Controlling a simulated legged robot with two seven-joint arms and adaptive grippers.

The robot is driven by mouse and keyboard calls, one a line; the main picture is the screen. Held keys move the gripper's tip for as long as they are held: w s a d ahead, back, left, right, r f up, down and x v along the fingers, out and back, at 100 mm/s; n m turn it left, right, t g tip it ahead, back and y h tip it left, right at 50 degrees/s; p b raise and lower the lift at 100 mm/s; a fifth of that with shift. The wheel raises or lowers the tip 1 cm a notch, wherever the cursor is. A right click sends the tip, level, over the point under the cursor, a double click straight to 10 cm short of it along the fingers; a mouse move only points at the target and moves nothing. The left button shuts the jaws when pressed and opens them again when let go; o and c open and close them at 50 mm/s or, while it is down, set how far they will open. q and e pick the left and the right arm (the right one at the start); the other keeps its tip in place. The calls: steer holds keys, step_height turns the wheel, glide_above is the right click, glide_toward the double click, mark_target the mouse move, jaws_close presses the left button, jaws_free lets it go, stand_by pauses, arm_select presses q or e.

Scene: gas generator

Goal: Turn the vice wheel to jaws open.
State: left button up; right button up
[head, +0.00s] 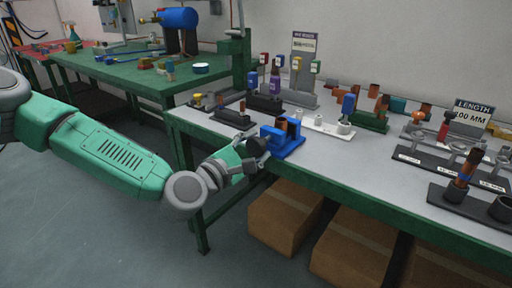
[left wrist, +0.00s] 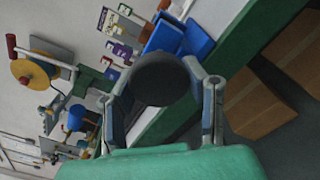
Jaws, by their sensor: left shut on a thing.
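The blue vice (head: 286,142) stands at the near left edge of the grey-topped bench, and its blue body shows behind the wheel in the left wrist view (left wrist: 196,42). Its dark round wheel (left wrist: 160,79) faces my left wrist camera; in the head view the wheel is small and partly covered by my fingers. My left gripper (head: 254,153) is at the front of the vice. Its two fingers are shut on the wheel from opposite sides. The vice jaws are mostly hidden in the left wrist view. My right gripper is not in view.
The bench (head: 385,165) holds several stands and fittings; a white block (head: 322,126) is right of the vice. Cardboard boxes (head: 285,215) sit under the bench. A green table (head: 130,72) stands behind at the left. The floor at the lower left is clear.

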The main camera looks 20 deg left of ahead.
arm_select(q)
steer(key=shift+s+f, duration=0.15)
steer(key=shift+f, duration=0.35)
steer(key=o, duration=1.2)
steer(key=shift+a+r, duration=0.1)
steer(key=shift+r, duration=0.1)
steer(key=shift+a+r, duration=0.1)
steer(key=v, duration=1.1)
steer(key=shift+s+a, duration=0.15)
steer(key=shift+s, duration=0.2)
